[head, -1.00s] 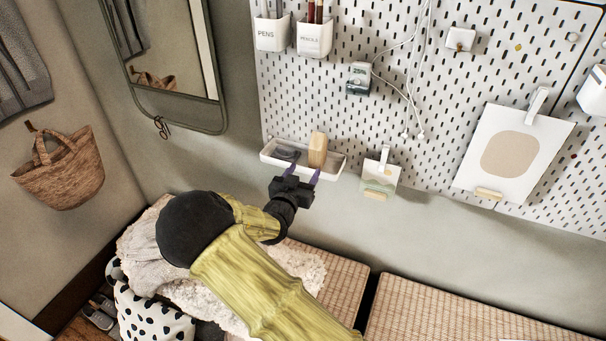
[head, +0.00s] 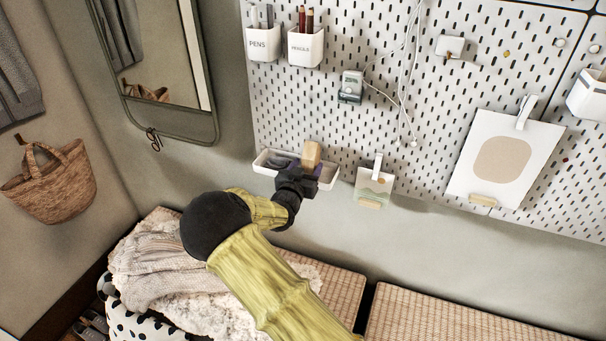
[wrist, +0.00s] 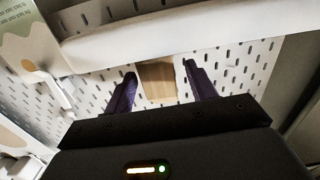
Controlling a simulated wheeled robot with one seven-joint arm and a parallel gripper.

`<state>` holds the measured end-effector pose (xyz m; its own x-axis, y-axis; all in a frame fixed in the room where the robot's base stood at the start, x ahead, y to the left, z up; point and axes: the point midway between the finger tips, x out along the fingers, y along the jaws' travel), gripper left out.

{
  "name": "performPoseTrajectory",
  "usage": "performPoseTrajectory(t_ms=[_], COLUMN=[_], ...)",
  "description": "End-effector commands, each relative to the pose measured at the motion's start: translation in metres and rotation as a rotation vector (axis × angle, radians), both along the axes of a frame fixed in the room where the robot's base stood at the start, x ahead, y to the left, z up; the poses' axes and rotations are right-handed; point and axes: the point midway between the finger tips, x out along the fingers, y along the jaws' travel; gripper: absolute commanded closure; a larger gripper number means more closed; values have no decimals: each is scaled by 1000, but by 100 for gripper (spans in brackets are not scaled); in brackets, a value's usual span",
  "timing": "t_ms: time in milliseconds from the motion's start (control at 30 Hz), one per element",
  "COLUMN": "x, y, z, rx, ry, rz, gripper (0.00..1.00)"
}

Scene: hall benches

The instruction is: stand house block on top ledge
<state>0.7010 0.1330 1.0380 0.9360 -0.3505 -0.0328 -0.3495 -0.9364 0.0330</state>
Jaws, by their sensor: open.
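A tan wooden block (head: 312,153), likely the house block, stands in a shallow white tray (head: 265,165) low on the pegboard. My gripper (head: 303,172) is at the tray's front and hides the block's lower part in the head view. In the wrist view the block (wrist: 157,82) shows between my two purple fingers (wrist: 160,70), with a gap on each side. The gripper is open and holds nothing. I cannot tell which shelf is the top ledge.
A dark item lies left of the block in the tray. A small clipped card (head: 374,185) hangs close on the right. Pen and pencil cups (head: 306,48), a small device (head: 351,86) and cables are above. Woven benches (head: 440,322) and a fleece (head: 150,280) lie below.

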Motion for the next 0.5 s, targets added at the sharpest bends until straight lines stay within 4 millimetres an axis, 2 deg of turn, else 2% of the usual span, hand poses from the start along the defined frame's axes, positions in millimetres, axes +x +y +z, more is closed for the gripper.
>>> performPoseTrajectory(t_ms=[200,500], x=[16,22], y=[-6,-9], z=[-1,0], rx=[1,1], ry=[-1,0], rz=[0,0], gripper=[44,44])
